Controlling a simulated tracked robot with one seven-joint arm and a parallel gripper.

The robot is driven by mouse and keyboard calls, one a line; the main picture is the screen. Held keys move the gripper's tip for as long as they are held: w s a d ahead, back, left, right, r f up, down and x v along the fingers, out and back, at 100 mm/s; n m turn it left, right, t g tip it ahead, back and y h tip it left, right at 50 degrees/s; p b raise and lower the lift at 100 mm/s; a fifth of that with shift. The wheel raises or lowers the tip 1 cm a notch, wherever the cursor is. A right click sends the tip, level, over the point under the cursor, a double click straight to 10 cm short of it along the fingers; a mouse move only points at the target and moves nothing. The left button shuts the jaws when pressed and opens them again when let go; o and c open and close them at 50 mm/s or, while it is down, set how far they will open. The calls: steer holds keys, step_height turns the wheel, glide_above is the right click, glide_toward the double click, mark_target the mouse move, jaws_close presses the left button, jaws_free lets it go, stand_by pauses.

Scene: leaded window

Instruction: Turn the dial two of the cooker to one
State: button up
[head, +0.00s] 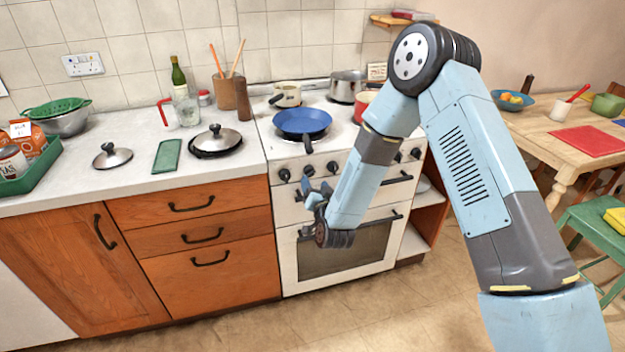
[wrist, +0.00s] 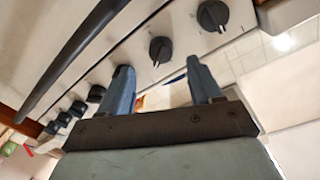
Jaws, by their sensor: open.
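The white cooker (head: 290,255) has a row of dark dials along its front panel. The second dial from the left (head: 308,170) shows in the head view just above my gripper (head: 317,190). In the wrist view, what looks like the same dial (wrist: 161,50) lies just beyond the gap between my fingertips (wrist: 158,66), with its face visible. My gripper is open and empty, and no finger visibly grips the dial. The leftmost dial (head: 284,175) also shows in the wrist view (wrist: 213,15). My forearm hides part of the dial row in the head view.
The oven door handle (head: 345,226) runs below the dials; a dark bar (wrist: 75,55) crosses the wrist view. A blue pan (head: 302,122) sits on the hob, its handle pointing toward the front. The wooden table (head: 550,130) stands right. The floor before the cooker is clear.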

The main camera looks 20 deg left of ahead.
steer(key=v, duration=0.8)
steer(key=w+d+r+n+g+h, duration=0.1)
steer(key=w+d+r, duration=0.2)
steer(key=r, duration=0.2)
steer(key=w+d+r+g, duration=0.1)
steer(key=w+d+r, duration=0.2)
steer(key=r, duration=0.3)
steer(key=s+d+r+g+h, duration=0.2)
steer(key=d+r+g+h, duration=0.1)
steer(key=d+r, duration=0.9)
steer(key=s+d+r+g+h, duration=0.25)
steer(key=s+d+r, duration=0.45)
steer(key=s+d, duration=0.5)
steer(key=s+d+r+g+h, duration=0.1)
steer(key=s+d, duration=0.3)
steer(key=s, duration=0.4)
steer(key=s+d+r+m+g+h, duration=0.1)
steer(key=s+d+r, duration=0.1)
steer(key=s+d, duration=0.3)
steer(key=s, duration=0.2)
steer(key=shift+s+g, duration=0.35)
steer(key=shift+s, duration=0.05)
steer(key=shift+d, duration=0.1)
